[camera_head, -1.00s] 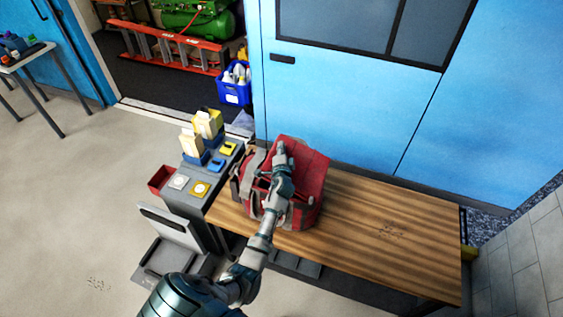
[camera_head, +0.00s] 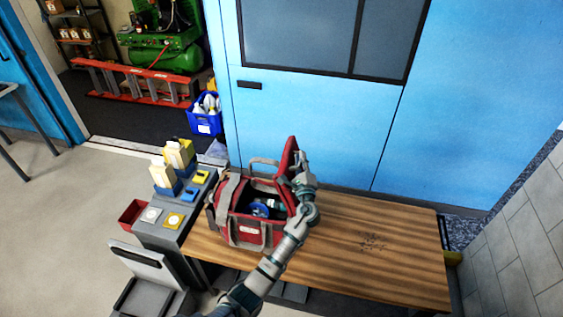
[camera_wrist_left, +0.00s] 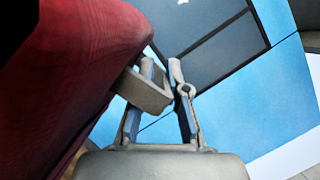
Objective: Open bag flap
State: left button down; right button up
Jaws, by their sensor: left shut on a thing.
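The red and grey bag (camera_head: 262,233) stands on the wooden table, with its top open and dark contents and a blue round item (camera_head: 261,209) showing inside. Its red flap (camera_head: 288,160) stands raised, roughly upright, at the bag's right side. My left gripper (camera_head: 302,182) is at the flap's right face. In the left wrist view, my left gripper (camera_wrist_left: 163,80) is shut on a grey tab (camera_wrist_left: 148,92) at the edge of the red flap (camera_wrist_left: 80,65). The fingertips are partly hidden in the head view. My right gripper is not in view.
The wooden table (camera_head: 385,255) is clear to the right of the bag. A grey stand (camera_head: 168,228) with yellow and blue items is left of the table. A blue wall (camera_head: 310,130) rises behind it. A blue crate (camera_head: 205,123) sits on the floor behind.

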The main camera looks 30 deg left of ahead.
pick_arm(q)
jog(key=w+d+f+m+t+h+b, duration=0.2)
jog(key=d+f+m+b, duration=0.15)
jog(key=d+m, duration=0.35)
jog(key=w+d+f+m+t+h+b, duration=0.25)
jog(key=d+f+m, duration=0.2)
jog(key=d, duration=0.35)
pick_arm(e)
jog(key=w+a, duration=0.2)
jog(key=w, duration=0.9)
pick_arm(q)
jog(key=w+d+f+m+h+b, duration=0.1)
jog(key=d+f+m+h+b, duration=0.4)
jog(key=f+m, duration=0.6)
jog(key=shift+d+f+m+b, duration=0.3)
jog(key=shift+d+m+b, duration=0.25)
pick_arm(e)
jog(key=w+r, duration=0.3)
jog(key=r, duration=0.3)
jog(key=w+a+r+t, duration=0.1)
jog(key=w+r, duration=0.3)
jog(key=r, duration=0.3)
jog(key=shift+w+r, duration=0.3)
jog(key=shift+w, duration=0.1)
pick_arm(q)
jog(key=c, duration=1.5)
grip_release()
jog(key=shift+w, duration=0.1)
